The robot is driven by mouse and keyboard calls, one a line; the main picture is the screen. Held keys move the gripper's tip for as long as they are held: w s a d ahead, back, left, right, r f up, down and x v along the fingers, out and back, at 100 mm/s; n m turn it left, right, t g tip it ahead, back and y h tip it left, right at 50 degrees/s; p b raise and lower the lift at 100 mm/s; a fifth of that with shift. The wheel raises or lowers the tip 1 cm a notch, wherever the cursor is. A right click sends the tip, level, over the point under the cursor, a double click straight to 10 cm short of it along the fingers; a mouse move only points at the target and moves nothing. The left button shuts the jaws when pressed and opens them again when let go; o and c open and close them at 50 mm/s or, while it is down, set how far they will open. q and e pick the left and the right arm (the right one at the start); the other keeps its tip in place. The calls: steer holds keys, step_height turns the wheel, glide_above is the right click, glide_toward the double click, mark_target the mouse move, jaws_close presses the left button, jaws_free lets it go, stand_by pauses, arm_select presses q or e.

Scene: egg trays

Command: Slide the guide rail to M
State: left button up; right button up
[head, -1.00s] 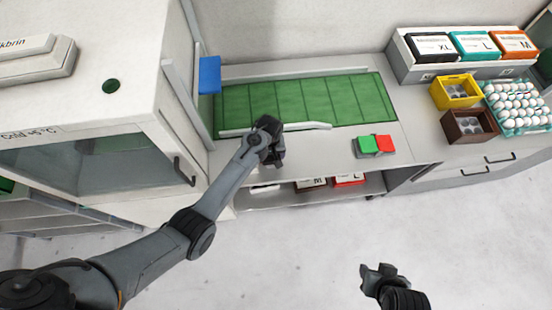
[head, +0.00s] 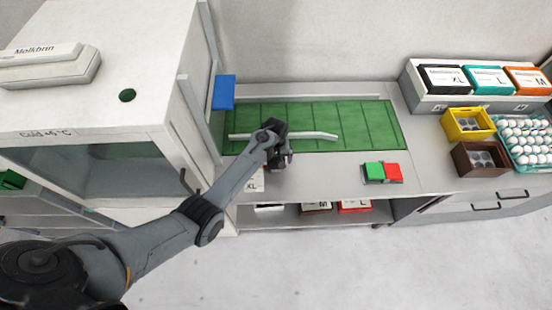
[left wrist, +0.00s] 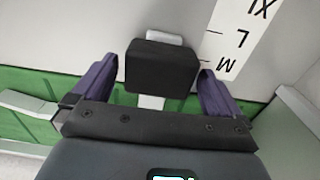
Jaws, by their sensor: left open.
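The guide rail (head: 310,135) is a long white bar lying across the green belt, a little in from its front edge. In the left wrist view a black knob (left wrist: 160,67) on a white stem sits between the two purple fingers of my left gripper (left wrist: 155,88). In the head view my left gripper (head: 278,155) is over the belt's front edge and hides part of the rail. A white scale plate (left wrist: 240,38) reads XL, L and M; M is the mark closest to the gripper.
A green and red button box (head: 383,173) stands right of the gripper on the counter. A blue panel (head: 223,93) and a white cabinet (head: 100,110) are on the left. Crates, an egg tray (head: 512,140) and labelled boxes are at the right.

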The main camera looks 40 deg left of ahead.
arm_select(q)
steer(key=shift+r, duration=0.15)
step_height(320, 180, up, 11)
steer(key=shift+f+p, duration=0.2)
steer(key=shift+p, duration=0.15)
stand_by(0.4)
steer(key=s+d+f+m+t, duration=0.2)
steer(key=s+m, duration=0.3)
steer(key=s, duration=1.1)
steer(key=s+d+r+m+t, duration=0.1)
steer(key=s+d+r+m, duration=0.15)
steer(key=s, duration=0.45)
steer(key=s+d+r+m+t, duration=0.1)
steer(key=s+d+r+m, duration=0.2)
steer(key=s, duration=0.4)
step_height(320, 180, up, 14)
steer(key=n+p, duration=0.1)
steer(key=p, duration=1.1)
steer(key=shift+w, duration=0.2)
